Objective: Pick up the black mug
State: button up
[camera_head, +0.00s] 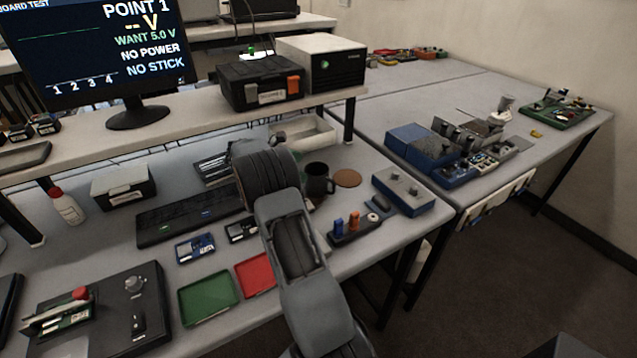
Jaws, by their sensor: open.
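The black mug (318,182) stands upright on the lower grey bench, just right of my arm, with its handle toward the right. Part of its left side is close to or behind my arm in this view. My arm reaches up from the bottom centre over the bench, and its dark upper joint is left of the mug. My gripper is not clearly visible; it seems hidden behind the arm. I see no contact with the mug.
A round brown coaster (347,178) lies right of the mug. A blue-grey box (403,191) and a black holder with coloured items (355,230) stand nearby. A pale open tray (303,133) is behind, under the raised shelf (200,115). Green (208,297) and red (256,274) trays lie in front.

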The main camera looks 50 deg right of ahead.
aim_at(315, 171)
jog(key=shift+p+x, duration=0.65)
jog(key=shift+x, duration=2.4)
jog(key=shift+f, duration=0.15)
jog(key=c, duration=1)
jog(key=shift+o, duration=0.2)
